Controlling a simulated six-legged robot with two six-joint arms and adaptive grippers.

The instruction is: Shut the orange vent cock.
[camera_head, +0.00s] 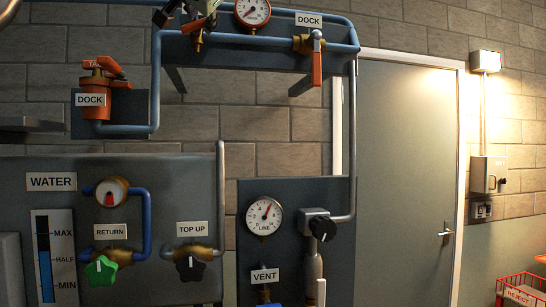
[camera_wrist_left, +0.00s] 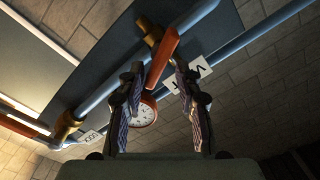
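The orange vent cock shows in the left wrist view as an orange lever (camera_wrist_left: 162,58) on a brass body (camera_wrist_left: 151,32) beside a blue pipe. In the head view its brass body (camera_head: 198,41) is at the top, mostly hidden by my gripper. A white label (camera_wrist_left: 190,76) starting with "V" is partly covered by a finger. My left gripper (camera_head: 196,20) is at the cock. In the left wrist view its two fingers (camera_wrist_left: 158,82) are apart, with the lever showing between them; I cannot tell whether they touch it. My right gripper is not in view.
A round gauge (camera_head: 253,11) is right of the cock, then another orange-handled cock (camera_head: 316,62) by a DOCK label. A red dock coupling (camera_head: 103,88) is at left. Below are the water panel (camera_head: 150,285) and a lower panel with a VENT label (camera_head: 265,276).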

